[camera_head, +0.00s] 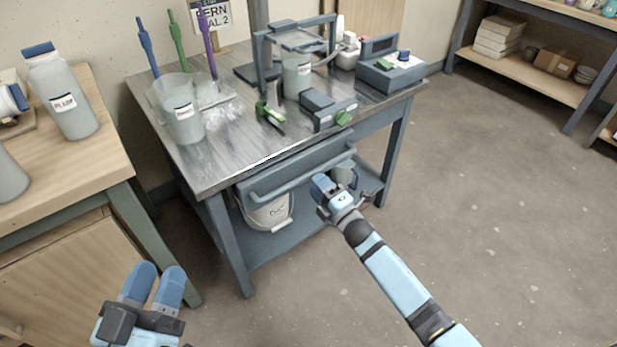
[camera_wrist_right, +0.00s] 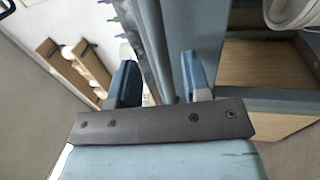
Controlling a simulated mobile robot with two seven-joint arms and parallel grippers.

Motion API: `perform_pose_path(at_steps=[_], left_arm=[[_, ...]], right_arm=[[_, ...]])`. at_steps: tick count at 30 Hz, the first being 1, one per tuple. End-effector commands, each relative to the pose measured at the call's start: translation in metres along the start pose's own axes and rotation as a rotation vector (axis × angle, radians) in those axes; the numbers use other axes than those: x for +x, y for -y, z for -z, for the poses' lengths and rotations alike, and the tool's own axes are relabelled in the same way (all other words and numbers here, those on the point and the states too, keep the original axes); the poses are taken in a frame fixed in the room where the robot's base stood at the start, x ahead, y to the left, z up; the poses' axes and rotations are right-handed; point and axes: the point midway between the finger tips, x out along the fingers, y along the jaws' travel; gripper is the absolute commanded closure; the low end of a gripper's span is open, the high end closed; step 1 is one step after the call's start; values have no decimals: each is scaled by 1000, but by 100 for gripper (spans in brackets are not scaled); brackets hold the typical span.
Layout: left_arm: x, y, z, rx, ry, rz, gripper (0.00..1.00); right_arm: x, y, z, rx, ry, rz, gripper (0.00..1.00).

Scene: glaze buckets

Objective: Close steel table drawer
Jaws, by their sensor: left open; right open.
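The steel table (camera_head: 225,150) has a blue-grey drawer (camera_head: 300,165) under its front edge, with a long bar handle (camera_head: 290,178) across it. How far the drawer stands out is hard to tell. My right gripper (camera_head: 322,187) is open at the right part of the drawer front, close to the handle. In the right wrist view, a blue-grey bar or panel edge (camera_wrist_right: 157,50) runs between its two spread fingers (camera_wrist_right: 160,75); contact cannot be told. My left gripper (camera_head: 158,270) is open and empty, low at the left, away from the drawer.
A white bucket (camera_head: 268,212) and a smaller container (camera_head: 343,174) stand on the shelf below. A wooden bench (camera_head: 75,165) is at the left. The floor at the right is clear.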

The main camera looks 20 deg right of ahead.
Motion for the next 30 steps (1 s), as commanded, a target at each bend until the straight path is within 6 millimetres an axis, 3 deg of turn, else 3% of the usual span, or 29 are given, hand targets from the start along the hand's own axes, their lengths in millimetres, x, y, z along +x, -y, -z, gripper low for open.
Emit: perform_pose_path(at_steps=[3, 9, 20, 26, 30], left_arm=[[0, 1, -10, -1, 29, -5, 57], [-2, 4, -20, -3, 69, -1, 57], [-2, 6, -22, 0, 81, 3, 57], [-2, 6, -22, 0, 77, 2, 57], [-2, 6, -22, 0, 77, 2, 57]], right_arm=[[22, 1, 0, 0, 0, -2, 56], [42, 1, 0, 1, 0, 0, 56], [46, 0, 0, 1, 0, 0, 56], [46, 0, 0, 1, 0, 0, 100], [46, 0, 0, 1, 0, 0, 100]])
